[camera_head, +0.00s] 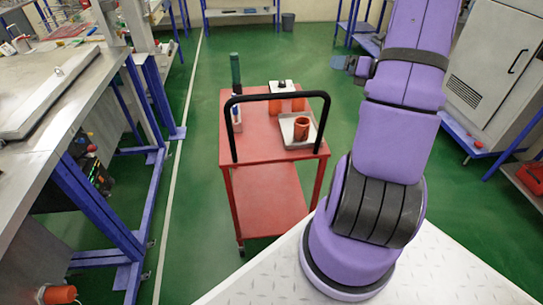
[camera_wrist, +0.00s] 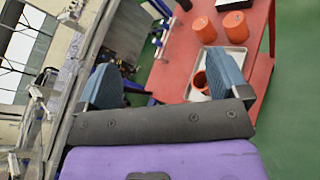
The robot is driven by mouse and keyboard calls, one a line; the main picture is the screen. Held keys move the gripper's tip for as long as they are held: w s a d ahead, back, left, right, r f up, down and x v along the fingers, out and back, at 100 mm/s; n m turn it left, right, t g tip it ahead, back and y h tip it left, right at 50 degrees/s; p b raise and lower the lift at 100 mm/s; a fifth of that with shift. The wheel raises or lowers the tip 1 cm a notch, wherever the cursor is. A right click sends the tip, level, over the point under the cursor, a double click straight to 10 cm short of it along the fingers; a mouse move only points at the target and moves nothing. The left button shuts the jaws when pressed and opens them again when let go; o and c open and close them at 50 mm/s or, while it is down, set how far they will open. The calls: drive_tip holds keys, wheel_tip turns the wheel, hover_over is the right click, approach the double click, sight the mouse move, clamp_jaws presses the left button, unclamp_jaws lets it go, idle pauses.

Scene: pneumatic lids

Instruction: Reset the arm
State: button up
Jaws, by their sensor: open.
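My purple arm (camera_head: 397,140) rises from my white base and extends up past the top of the head view. The tip of my gripper (camera_head: 352,65) shows partly at the arm's left side there; the rest is hidden behind the arm. In the wrist view, my gripper (camera_wrist: 165,80) has its two blue-grey fingers wide apart, with nothing between them. The red trolley (camera_wrist: 180,60) lies beyond the fingers. An orange cup (camera_head: 301,129) stands in a pale tray (camera_head: 287,141) on the trolley, apart from my gripper.
A workbench (camera_head: 60,75) stands left, a grey cabinet (camera_head: 495,65) right. Green floor is free behind the trolley.

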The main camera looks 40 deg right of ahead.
drive_tip(key=shift+s+r, duration=0.1)
drive_tip(key=shift+s, duration=0.4)
drive_tip(key=w+a+r+n+g+y, duration=0.1)
drive_tip(key=a+r+n+g+y, duration=0.35)
drive_tip(key=a+n, duration=0.6)
drive_tip(key=w+a+r+n+g+y, duration=0.1)
drive_tip(key=a+r+n+g+y, duration=0.45)
drive_tip(key=a, duration=0.85)
drive_tip(key=s+a+r+n+h, duration=0.4)
drive_tip(key=s+a+n+h, duration=0.1)
drive_tip(key=n, duration=0.7)
drive_tip(key=s+a+r+n+h, duration=0.4)
drive_tip(key=s+a+n+h, duration=0.2)
drive_tip(key=s+n, duration=0.3)
drive_tip(key=shift+a+r+n+h, duration=0.3)
drive_tip(key=shift+a+n, duration=0.2)
drive_tip(key=shift+n, duration=1.4)
